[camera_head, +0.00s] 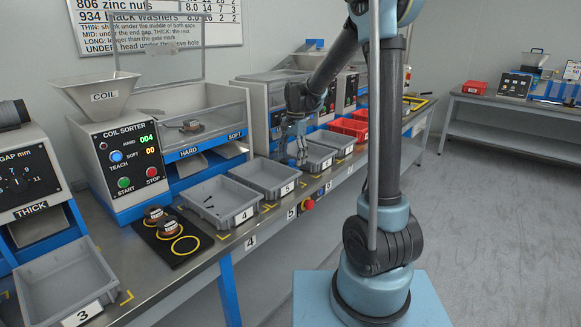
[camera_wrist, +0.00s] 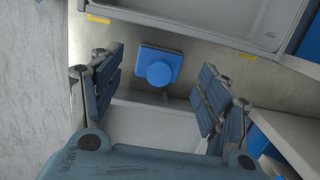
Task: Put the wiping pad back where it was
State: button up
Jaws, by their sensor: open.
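The wiping pad appears to be the blue square block with a round blue knob (camera_wrist: 158,70) in the wrist view. It seems to lie on the bench strip between two grey trays. My gripper (camera_wrist: 162,62) is open, with one finger to the left of the pad and one to the right. Gaps show on both sides, so the fingers do not touch it. I cannot make out the pad in that view.
Grey trays (camera_head: 234,218) and (camera_head: 293,188) line the bench front. The coil sorter (camera_head: 126,150) stands left of my gripper. A black mat with yellow rings (camera_head: 194,259) lies in front of it. Red trays (camera_head: 340,133) stand to the right. In the wrist view a grey tray (camera_wrist: 205,28) borders the pad.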

jog(key=r, duration=0.7)
jog(key=shift+w+d+r, duration=0.1)
jog(key=shift+w+d, duration=0.15)
jog(key=shift+w, duration=0.1)
jog(key=shift+s+d+r, duration=0.25)
jog(key=shift+d+r, duration=0.05)
jog(key=shift+d, duration=0.05)
jog(key=s+d+r+n+t, duration=0.1)
jog(key=s+d+n, duration=0.1)
jog(key=s+d, duration=0.65)
jog(key=s+d+f+n+t, duration=0.1)
jog(key=s+d+f+n, duration=0.2)
jog(key=s, duration=0.9)
jog(key=s+d+f+n+t, duration=0.1)
jog(key=s+d+f+n, duration=0.1)
jog(key=s+d+f, duration=0.6)
jog(key=s+f, duration=0.1)
jog(key=s, duration=0.2)
jog(key=shift+s+d+n+h, duration=0.2)
jog(key=shift+s+n+h, duration=0.15)
jog(key=shift+n+h, duration=0.05)
